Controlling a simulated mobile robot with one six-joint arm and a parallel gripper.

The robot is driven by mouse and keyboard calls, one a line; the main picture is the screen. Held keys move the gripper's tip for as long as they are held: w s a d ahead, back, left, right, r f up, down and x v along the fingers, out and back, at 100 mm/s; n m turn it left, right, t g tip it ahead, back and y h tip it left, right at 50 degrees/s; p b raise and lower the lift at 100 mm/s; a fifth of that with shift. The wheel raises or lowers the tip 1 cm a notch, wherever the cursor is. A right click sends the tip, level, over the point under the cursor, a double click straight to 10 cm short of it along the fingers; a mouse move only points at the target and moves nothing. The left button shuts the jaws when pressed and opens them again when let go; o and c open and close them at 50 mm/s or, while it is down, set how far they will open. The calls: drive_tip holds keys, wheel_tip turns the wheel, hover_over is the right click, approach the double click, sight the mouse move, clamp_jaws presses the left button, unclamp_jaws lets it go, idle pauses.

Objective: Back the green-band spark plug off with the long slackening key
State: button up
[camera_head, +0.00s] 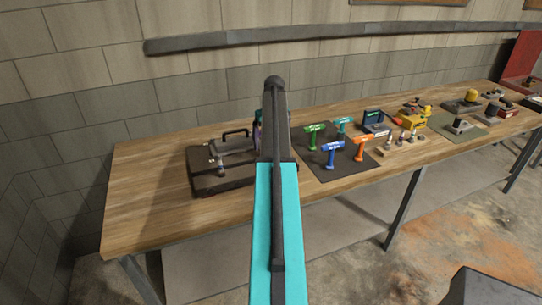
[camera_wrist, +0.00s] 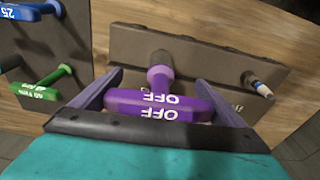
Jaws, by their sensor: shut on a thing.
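My gripper (camera_wrist: 160,96) is shut on the purple T-handled key (camera_wrist: 163,107), whose handle reads OFF, in the wrist view. The key's shank points away from me to the dark engine block (camera_wrist: 205,55). Its dark tip is at or close to the block; I cannot tell if it sits on a plug. A plug with a blue band (camera_wrist: 258,85) stands on the block to the right. No green band shows clearly in the wrist view. In the head view the engine block (camera_head: 205,182) lies on the bench, and my arm hides most of the gripper and key.
A dark mat (camera_head: 325,172) right of the block holds several T-handled tools, among them a blue one (camera_head: 333,152), an orange one (camera_head: 362,148) and a green one (camera_head: 314,136). Other fixtures stand farther right. The bench's left end (camera_head: 140,190) is clear.

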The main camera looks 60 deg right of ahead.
drive_tip(key=shift+r+m, duration=0.1)
drive_tip(key=shift+m, duration=2.6)
drive_tip(key=n, duration=0.4)
drive_tip(key=shift+n, duration=0.3)
drive_tip(key=n, duration=0.4)
drive_tip(key=n+y, duration=0.1)
drive_tip(key=n, duration=0.3)
drive_tip(key=shift+a, duration=0.1)
drive_tip(key=shift+n, duration=2.4)
